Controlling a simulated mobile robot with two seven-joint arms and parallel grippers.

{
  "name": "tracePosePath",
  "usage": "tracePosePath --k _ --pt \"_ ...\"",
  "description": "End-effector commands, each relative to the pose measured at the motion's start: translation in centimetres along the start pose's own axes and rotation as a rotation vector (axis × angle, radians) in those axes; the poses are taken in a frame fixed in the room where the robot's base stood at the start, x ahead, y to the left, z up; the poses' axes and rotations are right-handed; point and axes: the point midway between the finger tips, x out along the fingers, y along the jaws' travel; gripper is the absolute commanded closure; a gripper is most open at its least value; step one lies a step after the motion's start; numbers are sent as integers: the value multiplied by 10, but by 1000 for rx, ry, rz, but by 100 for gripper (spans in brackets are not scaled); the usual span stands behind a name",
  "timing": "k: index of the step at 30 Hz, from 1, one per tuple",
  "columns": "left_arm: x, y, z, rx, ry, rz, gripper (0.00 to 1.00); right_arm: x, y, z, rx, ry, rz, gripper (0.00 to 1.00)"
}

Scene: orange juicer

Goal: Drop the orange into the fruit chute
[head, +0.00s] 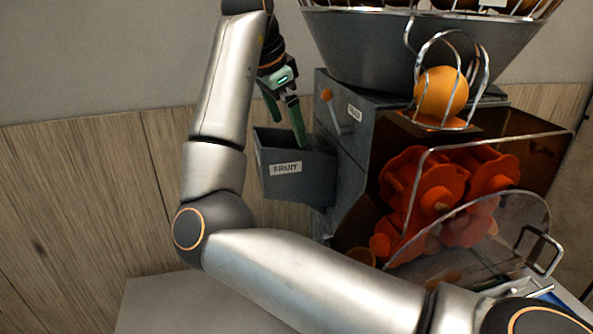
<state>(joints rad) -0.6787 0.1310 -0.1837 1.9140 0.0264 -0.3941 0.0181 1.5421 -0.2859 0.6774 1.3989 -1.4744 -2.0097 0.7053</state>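The fruit chute (315,178) is a dark grey open-topped box labelled FRUIT, fixed to the left side of the juicer. My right gripper (290,135) points down at the chute's opening, its green fingers spread apart. One fingertip reaches over or into the opening. No orange shows between the fingers. The inside of the chute is mostly hidden by its front wall. An orange (441,90) sits in the wire guide at the top of the juicer. My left gripper is out of view.
The juicer (345,155) has a large grey hopper (420,45) on top, close to the right of my gripper. Orange-red pressing parts (430,190) sit behind a clear cover. A wooden panelled wall (70,200) stands behind.

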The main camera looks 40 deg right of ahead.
Motion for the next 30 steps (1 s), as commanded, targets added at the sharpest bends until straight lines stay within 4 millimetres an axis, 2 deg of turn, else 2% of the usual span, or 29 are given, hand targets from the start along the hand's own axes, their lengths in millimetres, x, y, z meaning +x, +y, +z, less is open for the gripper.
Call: tracePosePath --k 6,10,24,30 --pt "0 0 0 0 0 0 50 -1 0 0 -1 -1 0 0" --pt "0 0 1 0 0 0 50 -12 -1 1 -2 -3 -2 0" --pt "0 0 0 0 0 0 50 -100 0 0 -3 -2 -5 0" --pt "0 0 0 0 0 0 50 -119 0 0 -2 -2 -1 0"
